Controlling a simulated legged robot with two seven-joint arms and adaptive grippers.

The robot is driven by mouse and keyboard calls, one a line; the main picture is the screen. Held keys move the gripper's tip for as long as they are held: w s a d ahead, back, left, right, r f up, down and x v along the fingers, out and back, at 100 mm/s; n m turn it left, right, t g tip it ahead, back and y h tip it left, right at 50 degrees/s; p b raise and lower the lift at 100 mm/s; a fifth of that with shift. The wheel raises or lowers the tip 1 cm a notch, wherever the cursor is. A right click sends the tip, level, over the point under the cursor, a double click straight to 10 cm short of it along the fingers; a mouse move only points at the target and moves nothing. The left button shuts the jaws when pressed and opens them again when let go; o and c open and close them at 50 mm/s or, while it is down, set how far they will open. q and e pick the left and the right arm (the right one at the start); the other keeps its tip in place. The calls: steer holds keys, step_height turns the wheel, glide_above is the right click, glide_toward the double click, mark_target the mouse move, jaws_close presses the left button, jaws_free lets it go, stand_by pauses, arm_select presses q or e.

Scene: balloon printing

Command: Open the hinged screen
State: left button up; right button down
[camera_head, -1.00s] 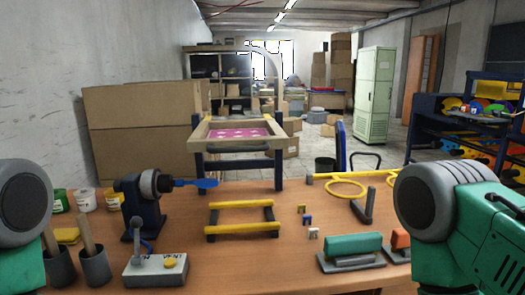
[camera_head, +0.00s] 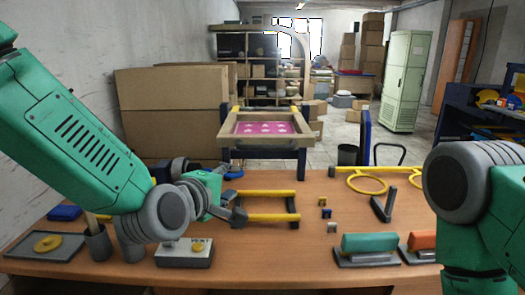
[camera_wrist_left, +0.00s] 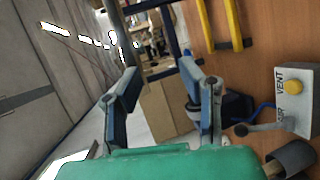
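The hinged screen, a wooden frame (camera_head: 222,134) around a pink mesh with pale marks (camera_head: 265,127), sits on dark blue posts at the far edge of the table. It looks lowered, lying nearly flat. My left gripper (camera_head: 240,198) is in front of and below it, near the yellow rails, apart from the frame. In the left wrist view my left gripper (camera_wrist_left: 167,88) has its two fingers spread with nothing between them. My right arm shows at the right edge of the head view, but its gripper is out of view.
The yellow rails (camera_head: 268,217) lie below the screen. A control box (camera_head: 185,252) with a yellow button is under my left forearm. A green-handled squeegee (camera_head: 370,244), a yellow ring (camera_head: 366,184) and small blocks stand to the right on the table (camera_head: 300,265).

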arm_select(q)
steer(key=n+t, duration=0.1)
glide_toward(265, 149)
steer(key=p+x, duration=0.1)
steer(key=x, duration=0.3)
steer(key=shift+w+d+r, duration=0.1)
steer(key=shift+d, duration=0.1)
steer(key=x, duration=0.4)
steer(key=a+p+x, duration=0.1)
steer(key=x, duration=0.1)
steer(key=shift+w, duration=0.1)
steer(key=shift+w+d, duration=0.25)
steer(key=shift+d, duration=0.3)
jaws_close()
steer(key=shift+a+f, duration=0.15)
steer(key=shift+f, duration=0.05)
arm_select(e)
steer(key=shift+d+r, duration=0.2)
steer(key=shift+r, duration=0.35)
steer(key=shift+d+r, duration=0.2)
steer(key=shift+r, duration=0.35)
